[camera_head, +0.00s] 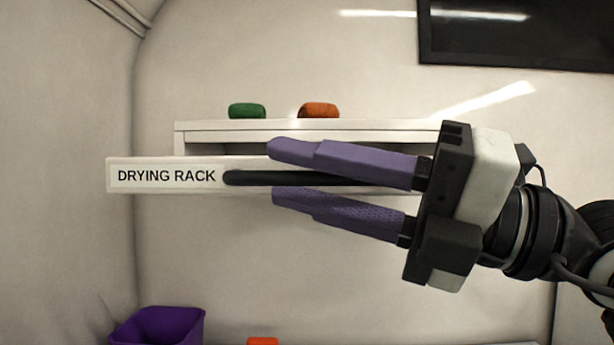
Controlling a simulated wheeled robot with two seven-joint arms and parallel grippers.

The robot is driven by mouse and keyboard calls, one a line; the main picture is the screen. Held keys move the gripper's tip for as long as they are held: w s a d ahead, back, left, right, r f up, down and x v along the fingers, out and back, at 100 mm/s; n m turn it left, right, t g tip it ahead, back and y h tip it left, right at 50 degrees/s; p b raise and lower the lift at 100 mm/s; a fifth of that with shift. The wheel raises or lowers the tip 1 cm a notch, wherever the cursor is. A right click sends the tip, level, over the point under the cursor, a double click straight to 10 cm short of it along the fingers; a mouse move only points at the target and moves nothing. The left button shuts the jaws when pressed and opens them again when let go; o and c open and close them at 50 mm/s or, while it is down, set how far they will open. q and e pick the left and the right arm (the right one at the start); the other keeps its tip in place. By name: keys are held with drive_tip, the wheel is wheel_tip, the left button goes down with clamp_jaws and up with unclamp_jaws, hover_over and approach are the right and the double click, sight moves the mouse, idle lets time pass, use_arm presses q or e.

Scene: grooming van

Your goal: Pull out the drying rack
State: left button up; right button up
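The drying rack (165,175) is a white drawer-like unit with a black "DRYING RACK" label. Its front stands out toward me from the white cabinet (190,139), and a dark gap shows above it. A black bar handle (245,178) runs across the front. My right gripper (272,173) reaches in from the right. My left gripper is not in view.
A green rolled item (247,111) and an orange one (319,110) sit on top of the cabinet. A purple bin (160,326) stands at lower left, with an orange object (262,341) beside it. A dark screen (520,35) hangs at upper right.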

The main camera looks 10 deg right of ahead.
drive_tip(key=shift+s+d+f, duration=0.1)
drive_tip(key=shift+d+f, duration=0.05)
drive_tip(key=shift+d, duration=0.1)
drive_tip(key=b+v, duration=0.4)
drive_tip(key=v, duration=0.5)
drive_tip(key=shift+s+d, duration=0.25)
drive_tip(key=shift+d, duration=0.05)
